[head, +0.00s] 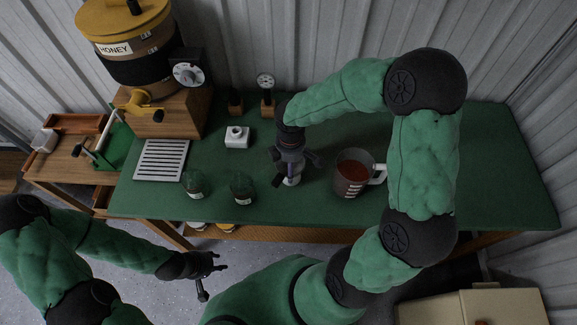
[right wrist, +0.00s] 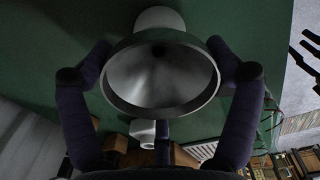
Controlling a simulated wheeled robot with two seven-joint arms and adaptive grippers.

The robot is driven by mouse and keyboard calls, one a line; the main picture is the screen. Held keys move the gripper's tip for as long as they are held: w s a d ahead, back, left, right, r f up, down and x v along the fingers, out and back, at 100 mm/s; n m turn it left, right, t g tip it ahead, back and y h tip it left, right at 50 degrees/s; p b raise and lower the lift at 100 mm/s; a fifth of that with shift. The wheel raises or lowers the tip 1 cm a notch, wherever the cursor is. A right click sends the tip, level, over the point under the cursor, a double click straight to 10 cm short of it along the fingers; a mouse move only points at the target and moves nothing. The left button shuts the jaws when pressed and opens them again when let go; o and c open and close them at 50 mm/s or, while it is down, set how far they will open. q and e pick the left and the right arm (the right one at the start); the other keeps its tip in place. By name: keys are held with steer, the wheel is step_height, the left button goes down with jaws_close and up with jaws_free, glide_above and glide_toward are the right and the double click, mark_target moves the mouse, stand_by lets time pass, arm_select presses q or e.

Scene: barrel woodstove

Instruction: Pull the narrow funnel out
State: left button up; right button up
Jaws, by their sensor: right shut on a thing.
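The narrow funnel (right wrist: 160,80) is a grey metal cone. In the right wrist view I look into its wide mouth, with a dark hole inside. My right gripper (head: 291,170) points down over the green table and is shut on the funnel, one finger on each side. In the head view the gripper mostly hides it; a small pale part (head: 292,181) shows below the fingers. I cannot tell whether the spout is inside something. My left gripper (head: 212,279) is open and empty, in front of the table's front edge.
Two dark glass jars (head: 194,184) (head: 242,189) stand left of my right gripper. A measuring jug (head: 352,188) of red liquid stands close on its right. A honey tank (head: 130,75), slatted tray (head: 161,160) and small white block (head: 237,137) are further left. The green table's right end (head: 500,180) is clear.

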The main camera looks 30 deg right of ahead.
steer(key=shift+r+p, duration=1)
steer(key=shift+r, duration=0.1)
stand_by(0.9)
steer(key=shift+a+r+p, duration=0.1)
steer(key=shift+r+p, duration=1.15)
steer(key=shift+r, duration=0.15)
steer(key=shift+r+p, duration=1.35)
steer(key=shift+r, duration=0.2)
steer(key=shift+f, duration=0.1)
